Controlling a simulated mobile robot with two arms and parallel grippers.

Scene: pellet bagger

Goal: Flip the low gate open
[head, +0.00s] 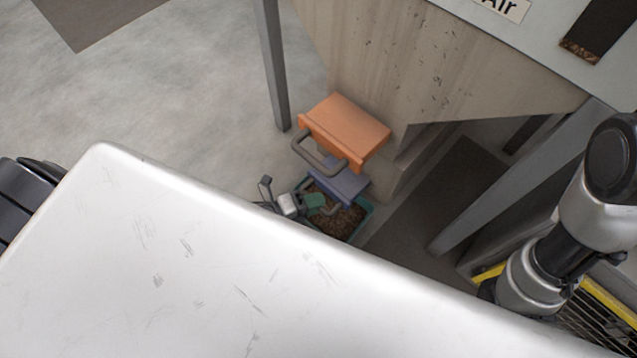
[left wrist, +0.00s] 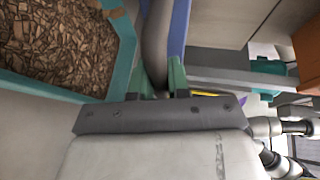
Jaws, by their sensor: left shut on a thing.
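The low gate (head: 343,184) is a blue-purple slab under the hopper, below the orange gate and above the bin. Its grey bar handle (left wrist: 156,45) runs between my green fingers in the left wrist view, with the gate's blue edge (left wrist: 180,28) beside it. My left gripper (head: 318,203) is shut on this handle; it also shows in the left wrist view (left wrist: 150,78). My white body hides part of the left arm in the head view. My right arm shows at the right, but its gripper is not visible.
An orange gate (head: 345,127) with a grey handle (head: 317,155) sits just above. A teal bin (head: 366,217) of brown pellets (head: 342,222) stands below; its rim (left wrist: 126,45) is close to my left gripper. A hopper leg (head: 272,65) stands behind. Open floor lies left.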

